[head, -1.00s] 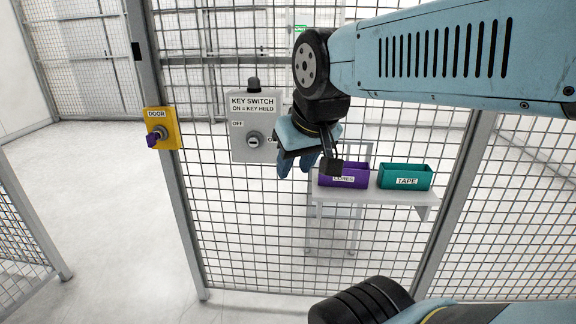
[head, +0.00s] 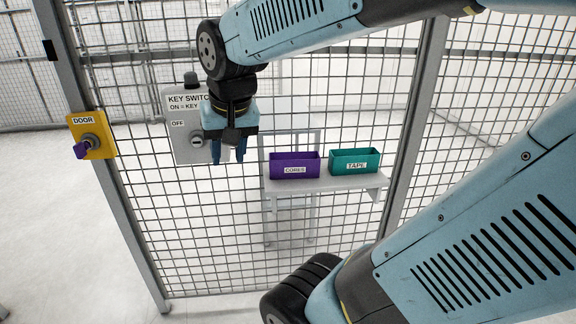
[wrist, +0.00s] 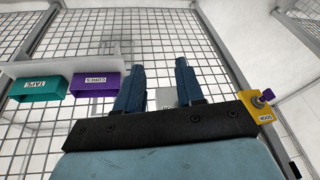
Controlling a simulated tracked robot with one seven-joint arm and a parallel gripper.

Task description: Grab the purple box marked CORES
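The purple box marked CORES (head: 295,160) sits on a pale shelf (head: 330,184), left of the teal box marked TAPE (head: 355,158). My gripper (head: 228,160) hangs fingers down, left of the purple box and apart from it, in front of the key switch panel. In the wrist view, the gripper's two blue fingers (wrist: 157,70) stand apart with nothing held between them. The purple box (wrist: 94,84) lies left of the fingers there, with its label upside down and the teal box (wrist: 38,88) beyond it.
A wire mesh fence (head: 200,250) with grey posts spans the view; no mesh lines clearly cross the boxes. The grey KEY SWITCH panel (head: 180,150) is partly hidden by my gripper. A yellow DOOR switch (head: 100,128) with a purple key is on the left post.

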